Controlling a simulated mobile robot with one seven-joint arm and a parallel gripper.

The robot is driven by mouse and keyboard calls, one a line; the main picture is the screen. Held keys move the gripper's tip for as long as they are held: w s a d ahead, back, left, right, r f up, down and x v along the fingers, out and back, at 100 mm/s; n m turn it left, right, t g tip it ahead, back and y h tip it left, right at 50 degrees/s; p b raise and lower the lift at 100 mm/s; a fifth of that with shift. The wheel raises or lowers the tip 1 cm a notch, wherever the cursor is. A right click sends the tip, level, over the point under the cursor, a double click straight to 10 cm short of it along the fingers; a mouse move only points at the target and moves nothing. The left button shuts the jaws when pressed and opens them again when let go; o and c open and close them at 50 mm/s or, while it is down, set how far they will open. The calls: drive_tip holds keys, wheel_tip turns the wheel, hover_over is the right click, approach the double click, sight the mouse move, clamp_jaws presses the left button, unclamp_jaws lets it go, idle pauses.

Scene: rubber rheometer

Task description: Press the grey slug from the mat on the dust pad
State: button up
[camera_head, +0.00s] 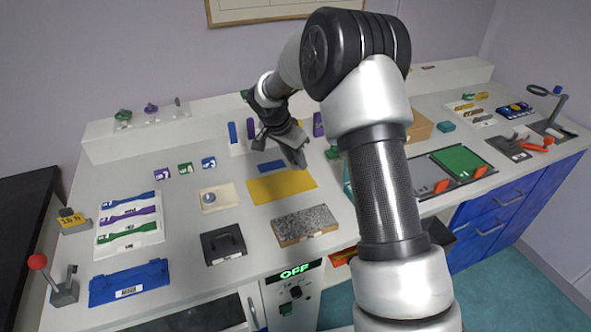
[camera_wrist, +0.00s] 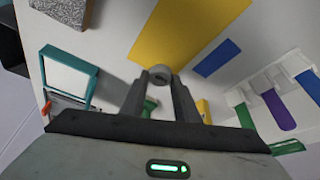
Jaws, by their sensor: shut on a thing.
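My gripper (camera_wrist: 160,76) is shut on a small grey round slug (camera_wrist: 160,72), held between the fingertips in the wrist view. In the head view my gripper (camera_head: 298,160) is at the back right of the flat yellow mat (camera_head: 282,186); the slug cannot be made out there. In the wrist view the slug overlaps the edge of the yellow mat (camera_wrist: 185,30); its height above the surface cannot be told. A cream square pad (camera_head: 224,198) with a round grey-blue spot lies left of the mat, possibly the dust pad.
A speckled stone block (camera_head: 304,226) lies in front of the mat and a dark handled block (camera_head: 222,244) at front left. A blue strip (camera_head: 271,167) lies behind the mat. Upright coloured pieces stand at the back. My arm hides part of the bench at right.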

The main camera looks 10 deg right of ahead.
drive_tip(key=r, duration=0.1)
drive_tip(key=d+r, duration=0.1)
drive_tip(key=r, duration=0.3)
drive_tip(key=shift+s+d+r+p, duration=0.2)
drive_tip(key=shift+s+p, duration=0.15)
drive_tip(key=shift+p, duration=0.05)
drive_tip(key=s+d+r+n+p, duration=0.2)
drive_tip(key=s+d+r+p, duration=0.15)
drive_tip(key=s+d, duration=0.65)
drive_tip(key=d+f+m+p, duration=0.2)
drive_tip(key=d+f+p, duration=0.1)
drive_tip(key=d, duration=0.5)
drive_tip(key=shift+s+f+p, duration=0.35)
drive_tip(key=shift+f, duration=0.4)
drive_tip(key=shift+d+f+b, duration=0.1)
drive_tip(key=shift+b, duration=0.25)
wheel_tip(320, 180, down, 6)
drive_tip(key=b, duration=0.6)
drive_tip(key=shift+f+b, duration=0.45)
drive_tip(key=shift+b, duration=0.35)
drive_tip(key=shift+s+f+b, duration=0.1)
drive_tip(key=shift+b, duration=0.2)
idle(0.8)
